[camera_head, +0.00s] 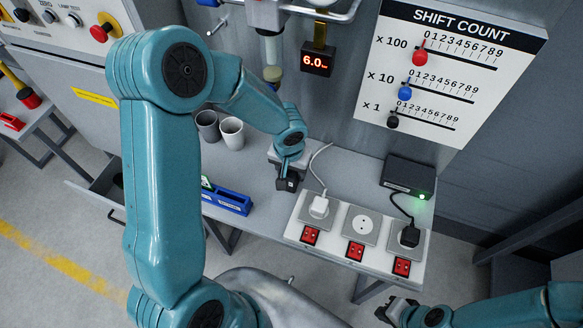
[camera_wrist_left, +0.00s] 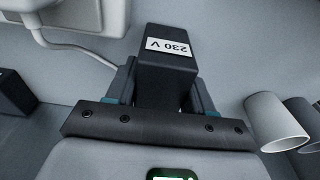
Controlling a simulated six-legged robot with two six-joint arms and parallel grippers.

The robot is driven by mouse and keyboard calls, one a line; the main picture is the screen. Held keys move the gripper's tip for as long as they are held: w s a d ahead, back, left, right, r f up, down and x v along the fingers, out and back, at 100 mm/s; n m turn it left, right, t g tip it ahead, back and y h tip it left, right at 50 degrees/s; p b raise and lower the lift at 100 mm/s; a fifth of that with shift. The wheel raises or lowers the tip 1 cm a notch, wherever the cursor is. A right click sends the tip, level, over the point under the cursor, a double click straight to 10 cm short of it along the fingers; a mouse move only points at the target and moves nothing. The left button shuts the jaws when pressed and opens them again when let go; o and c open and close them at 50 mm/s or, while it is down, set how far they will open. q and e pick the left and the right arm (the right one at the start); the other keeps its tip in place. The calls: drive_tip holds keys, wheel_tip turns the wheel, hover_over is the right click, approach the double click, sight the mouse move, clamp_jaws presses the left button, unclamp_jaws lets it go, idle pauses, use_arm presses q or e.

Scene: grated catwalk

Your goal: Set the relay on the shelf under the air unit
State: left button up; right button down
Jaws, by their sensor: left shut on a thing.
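My left gripper (camera_head: 288,178) is shut on a black block, the relay (camera_wrist_left: 168,65), which has a white "230 V" label that reads upside down in the left wrist view. In the head view the relay (camera_head: 287,185) is small and dark, over the grey shelf (camera_head: 262,212) between the cups and the socket panel. I cannot tell whether it touches the shelf. The air unit (camera_head: 272,50), with a clear bowl, hangs on the wall at the top. My right gripper (camera_head: 396,309) is at the bottom right, away from the shelf; its jaw state is unclear.
A white socket panel (camera_head: 362,254) with red switches and plugs is right of the relay. Two cups (camera_head: 231,133) and a blue tray (camera_head: 228,201) are to its left. A black box (camera_head: 408,175) with a green light stands at right. A red "6.0" display (camera_head: 317,62) hangs above.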

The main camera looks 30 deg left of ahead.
use_arm(q)
drive_tip(key=shift+f, duration=0.15)
drive_tip(key=o, duration=1.2)
drive_tip(key=shift+w, duration=0.1)
drive_tip(key=shift+r, duration=0.6)
drive_tip(key=r, duration=0.6)
drive_tip(key=s+r+p, duration=0.1)
drive_tip(key=r, duration=0.3)
drive_tip(key=shift+s+d, duration=0.1)
drive_tip(key=shift+s+r, duration=0.2)
drive_tip(key=shift+r, duration=0.35)
drive_tip(key=shift+w, duration=0.1)
